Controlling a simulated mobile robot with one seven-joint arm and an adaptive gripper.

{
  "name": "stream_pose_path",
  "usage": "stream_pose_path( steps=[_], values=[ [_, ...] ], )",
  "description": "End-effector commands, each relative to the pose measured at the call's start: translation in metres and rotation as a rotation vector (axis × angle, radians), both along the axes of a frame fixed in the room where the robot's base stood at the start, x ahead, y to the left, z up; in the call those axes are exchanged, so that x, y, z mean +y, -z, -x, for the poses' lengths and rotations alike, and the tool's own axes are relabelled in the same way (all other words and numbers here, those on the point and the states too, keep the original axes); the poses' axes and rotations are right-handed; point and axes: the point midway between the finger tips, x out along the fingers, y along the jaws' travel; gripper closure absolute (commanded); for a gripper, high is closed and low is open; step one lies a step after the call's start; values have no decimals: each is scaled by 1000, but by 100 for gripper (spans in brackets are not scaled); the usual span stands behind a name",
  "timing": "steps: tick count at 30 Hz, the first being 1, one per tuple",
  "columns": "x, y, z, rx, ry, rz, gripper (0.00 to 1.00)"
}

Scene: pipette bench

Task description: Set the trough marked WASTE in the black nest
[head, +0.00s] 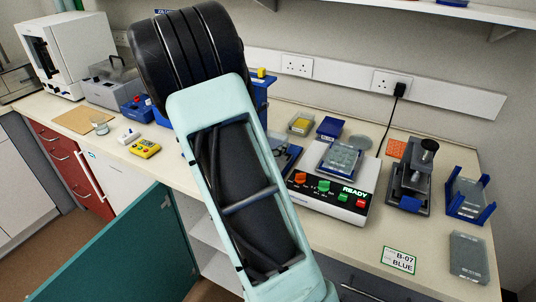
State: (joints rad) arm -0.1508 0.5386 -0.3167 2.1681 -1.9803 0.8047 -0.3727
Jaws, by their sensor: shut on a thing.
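My arm crosses the middle of the head view and hides much of the bench behind it. My gripper is not visible, so I cannot see what is in its jaws. I cannot make out a trough marked WASTE in this view. I cannot pick out the black nest either; the arm may cover either one. A small clear container with yellow in it (301,123) stands behind the arm at the right, beside a small blue labelled box (329,128).
A white device reading READY (352,201) holds a clear plate (340,158). Right of it stand a dark press-like stand (410,185), a blue rack (467,197) and a grey lidded box (468,257). A B-07 BLUE card (399,260) lies in front. A yellow box (145,148) is at left.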

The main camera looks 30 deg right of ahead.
Motion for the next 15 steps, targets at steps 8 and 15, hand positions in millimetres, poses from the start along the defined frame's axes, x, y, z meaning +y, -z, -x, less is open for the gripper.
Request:
stream_pose_path(
  steps=[8, 15],
  values=[
    [-7, 20, -15, -1, 0, 0, 68],
    [-9, 44, -19, 5, 1, -1, 68]
  ],
)
